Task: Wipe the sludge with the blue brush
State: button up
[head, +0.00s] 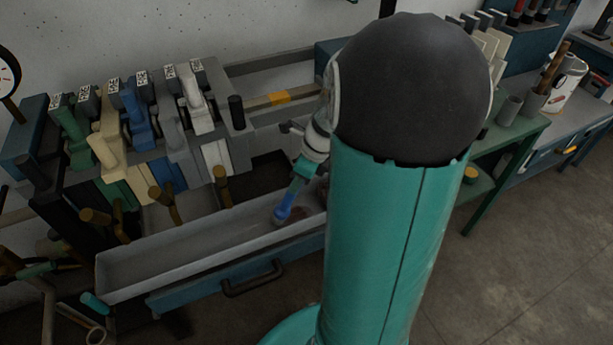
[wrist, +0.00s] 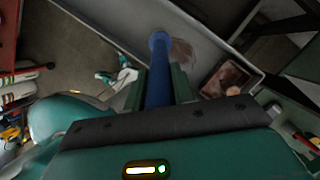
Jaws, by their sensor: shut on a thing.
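My gripper (head: 301,172) is shut on the blue brush (head: 286,205), which points down into a long grey trough (head: 150,278). In the wrist view, the brush (wrist: 158,72) stands between the two green fingers of my gripper (wrist: 158,88). The sludge (wrist: 182,53) is a reddish-brown smear on the trough floor, just right of the brush tip there. In the head view, the sludge (head: 300,214) shows close to the brush tip, partly hidden by my arm. I cannot tell whether the tip touches the floor or the sludge.
A small open box with a brown inside (wrist: 228,78) sits right of the smear in the wrist view. Brown-ended handles (head: 222,185) stand along the trough's back side. Coloured lever units (head: 135,120) line the wall behind. A green bench (head: 520,128) stands to the right.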

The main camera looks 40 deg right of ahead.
jog(key=shift+w+a, duration=0.1)
jog(key=shift+a, duration=0.2)
jog(key=s+d, duration=0.3)
jog(key=d, duration=0.8)
jog(key=shift+s+d, duration=0.2)
jog(key=shift+d, duration=0.1)
dwell(0.6)
notch_tip(320, 180, up, 6)
dwell(0.7)
jog(key=shift+r, duration=0.1)
jog(key=shift+r, duration=1.5)
jog(key=shift+f, duration=0.15)
